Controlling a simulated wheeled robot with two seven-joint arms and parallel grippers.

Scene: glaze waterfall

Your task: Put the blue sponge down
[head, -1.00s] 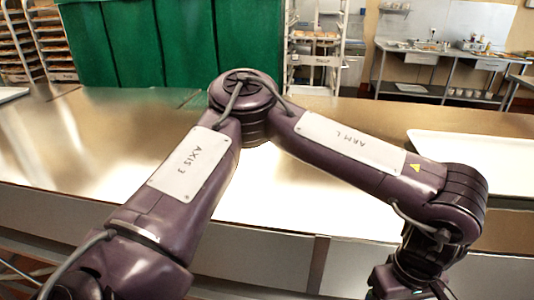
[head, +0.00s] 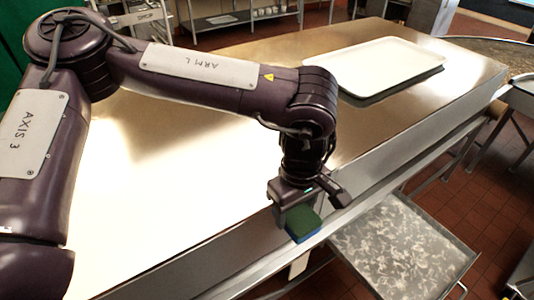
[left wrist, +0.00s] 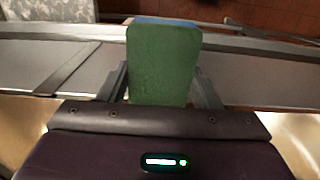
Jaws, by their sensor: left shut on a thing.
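The sponge (head: 303,224) shows a green top face and a blue lower edge in the head view. My left gripper (head: 302,205) is shut on it near the front edge of the steel table. In the left wrist view, the green face of the sponge (left wrist: 162,65) stands between the two fingers of the left gripper (left wrist: 163,88). I cannot tell whether the sponge touches the table edge below it. My right gripper is not in view.
The steel table (head: 190,180) has wide bare room. A white tray (head: 385,63) lies on it at the back right. A lower grey marbled tray (head: 405,245) stands below the table's front edge, at the right. A red tiled floor (head: 490,190) lies beyond.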

